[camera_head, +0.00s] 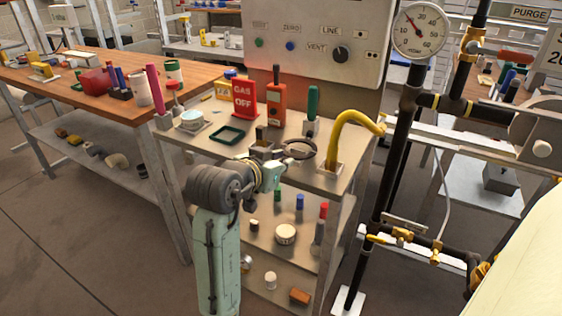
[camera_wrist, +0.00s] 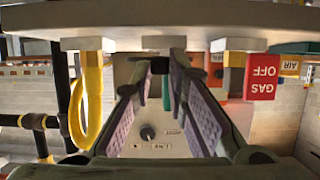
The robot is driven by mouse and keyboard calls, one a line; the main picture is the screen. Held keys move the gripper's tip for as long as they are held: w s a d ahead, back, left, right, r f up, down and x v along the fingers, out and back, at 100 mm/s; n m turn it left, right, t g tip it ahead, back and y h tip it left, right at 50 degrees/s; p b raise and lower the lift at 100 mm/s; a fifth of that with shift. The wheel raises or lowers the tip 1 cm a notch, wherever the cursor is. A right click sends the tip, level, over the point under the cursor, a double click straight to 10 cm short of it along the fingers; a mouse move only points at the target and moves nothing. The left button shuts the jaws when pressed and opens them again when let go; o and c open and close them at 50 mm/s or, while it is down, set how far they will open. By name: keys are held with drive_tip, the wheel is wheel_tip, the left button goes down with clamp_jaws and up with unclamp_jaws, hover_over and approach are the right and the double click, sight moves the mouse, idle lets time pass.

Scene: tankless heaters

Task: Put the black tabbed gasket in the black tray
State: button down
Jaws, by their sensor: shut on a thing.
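My gripper (camera_head: 290,154) is low over the metal cart top, near its middle. In the wrist view, my gripper (camera_wrist: 160,68) has its two fingers reaching forward, with a small dark piece between the tips. A dark ring-like piece, seemingly the black tabbed gasket (camera_head: 313,149), shows at the fingertips; its tab cannot be made out. A shallow square dark tray with a greenish rim (camera_head: 214,136) lies on the cart top, left of my gripper and apart from it. I cannot tell whether the gasket touches the cart top.
A small dark block (camera_head: 261,146) stands just left of my gripper. Behind are a red GAS OFF sign (camera_head: 244,98), an orange device (camera_head: 276,103) and a green-handled tool (camera_head: 312,106). A yellow curved hose (camera_head: 352,121) rises at the right. A white dish (camera_head: 192,119) sits at the left.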

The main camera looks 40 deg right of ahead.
drive_tip(key=shift+f, duration=0.45)
drive_tip(key=c, duration=1.6)
unclamp_jaws()
